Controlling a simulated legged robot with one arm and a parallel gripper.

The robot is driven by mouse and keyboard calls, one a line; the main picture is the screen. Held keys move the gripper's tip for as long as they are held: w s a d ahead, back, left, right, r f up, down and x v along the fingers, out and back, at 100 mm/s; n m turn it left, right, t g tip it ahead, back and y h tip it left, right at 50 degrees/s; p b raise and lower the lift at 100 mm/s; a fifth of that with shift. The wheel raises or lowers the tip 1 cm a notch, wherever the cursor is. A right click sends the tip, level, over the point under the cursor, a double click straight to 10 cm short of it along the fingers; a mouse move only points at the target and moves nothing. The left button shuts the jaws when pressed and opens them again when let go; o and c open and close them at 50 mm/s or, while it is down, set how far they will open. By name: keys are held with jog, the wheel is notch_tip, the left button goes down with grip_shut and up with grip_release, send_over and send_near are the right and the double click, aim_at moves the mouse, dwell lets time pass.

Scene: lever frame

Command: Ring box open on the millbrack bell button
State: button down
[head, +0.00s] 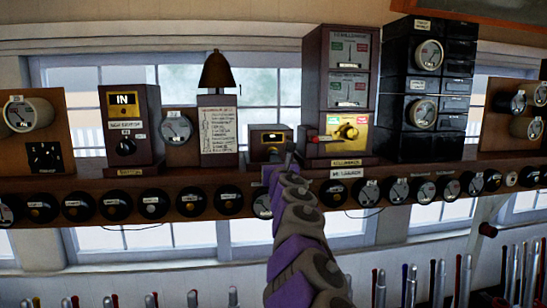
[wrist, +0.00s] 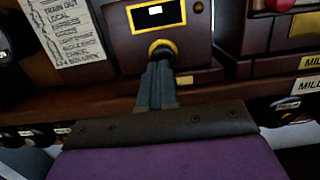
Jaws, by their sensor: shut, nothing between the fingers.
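A small dark wooden box (head: 270,132) stands on the shelf between the code card and the tall block instrument. In the wrist view, its front carries a yellow-framed window (wrist: 155,12) and, below that, a round brass-rimmed button (wrist: 160,47). My gripper (head: 289,152) reaches up to this box from below. In the wrist view, my gripper (wrist: 158,66) is shut and empty, its fingertips overlapping the button's lower part. I cannot tell whether they touch it. The code card (wrist: 68,30) lists bell codes, with box open at the bottom.
A tall instrument (head: 341,90) with a brass knob and red handle stands to the right of the box. A brass bell (head: 217,72) stands above the code card. A row of round dials (head: 420,190) runs below the shelf. Levers (head: 440,285) stand lower down.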

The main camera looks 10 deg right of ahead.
jog(key=shift+w, duration=0.1)
jog(key=shift+w, duration=0.7)
jog(key=shift+s, duration=0.8)
jog(key=shift+w, duration=0.15)
jog(key=shift+s+a+f, duration=0.1)
jog(key=shift+s, duration=0.1)
dwell(0.6)
jog(key=shift+w, duration=0.2)
dwell(2.7)
